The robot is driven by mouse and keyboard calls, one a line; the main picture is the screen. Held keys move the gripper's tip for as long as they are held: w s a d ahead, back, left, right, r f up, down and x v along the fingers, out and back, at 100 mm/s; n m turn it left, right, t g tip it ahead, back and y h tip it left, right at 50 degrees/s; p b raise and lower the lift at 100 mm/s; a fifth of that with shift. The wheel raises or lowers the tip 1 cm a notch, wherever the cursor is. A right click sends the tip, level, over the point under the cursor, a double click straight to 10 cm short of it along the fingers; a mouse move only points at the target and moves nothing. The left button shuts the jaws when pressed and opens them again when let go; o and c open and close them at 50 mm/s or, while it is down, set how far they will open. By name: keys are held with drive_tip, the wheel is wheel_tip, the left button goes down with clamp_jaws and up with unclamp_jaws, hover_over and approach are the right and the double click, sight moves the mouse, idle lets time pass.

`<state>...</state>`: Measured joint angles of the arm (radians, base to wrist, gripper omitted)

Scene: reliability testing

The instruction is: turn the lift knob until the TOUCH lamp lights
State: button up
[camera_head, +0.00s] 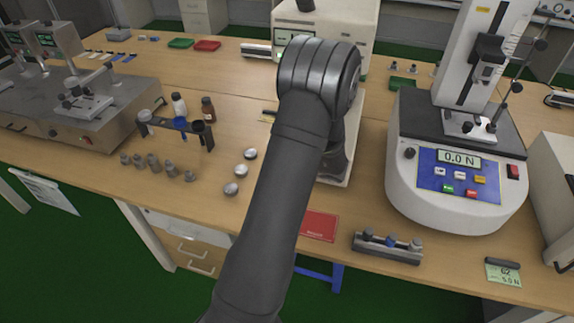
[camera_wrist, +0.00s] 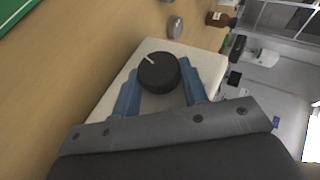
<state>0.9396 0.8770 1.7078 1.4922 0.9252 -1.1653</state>
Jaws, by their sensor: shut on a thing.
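The lift knob (camera_wrist: 158,72) is a black round knob with a white pointer line, in the wrist view. The line points up and to the left there. My gripper (camera_wrist: 160,76) has one blue finger on each side of the knob and is shut on it. The knob stands over a cream base (camera_wrist: 117,85). In the head view the cream instrument (camera_head: 345,25) stands behind my arm, which hides the knob and my gripper. I cannot make out a TOUCH lamp in either view.
A force tester (camera_head: 455,195) reading 0.0 N stands at the right. A rack (camera_head: 170,128) with bottles, several small weights (camera_head: 154,162) and round metal pieces (camera_head: 231,188) are left of my arm. A red card (camera_head: 320,226) and a small block (camera_head: 388,247) lie near the front edge.

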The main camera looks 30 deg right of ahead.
drive_tip(key=o, duration=1)
drive_tip(key=shift+a, duration=0.1)
drive_tip(key=v, duration=1.7)
drive_tip(key=shift+s, duration=0.25)
